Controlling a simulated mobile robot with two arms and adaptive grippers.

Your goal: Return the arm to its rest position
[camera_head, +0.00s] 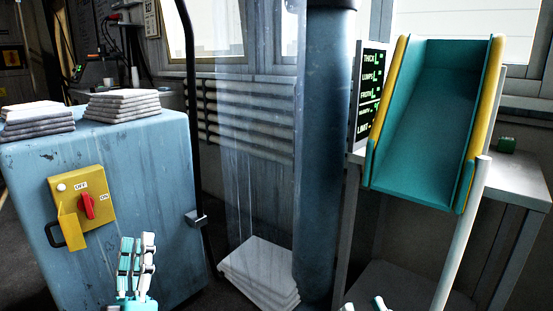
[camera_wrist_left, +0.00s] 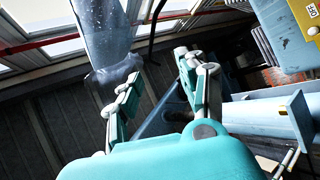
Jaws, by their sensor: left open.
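My left gripper (camera_head: 136,258) is at the lower left of the head view, upright in front of the blue cabinet (camera_head: 165,190). It stands just below and right of the yellow switch box (camera_head: 98,185) and looks apart from it. In the left wrist view its two fingers (camera_wrist_left: 156,72) are spread, with nothing between them. Only small white and teal tips of my right gripper (camera_head: 364,304) show at the bottom edge of the head view, so its jaws cannot be judged.
The red knob (camera_head: 86,206) sits on the switch box. Folded stacks (camera_head: 122,104) lie on the cabinet. A blue column (camera_head: 323,150), a teal chute (camera_head: 425,120) and a display (camera_head: 371,95) stand to the right. A white stack (camera_head: 258,272) lies on the floor.

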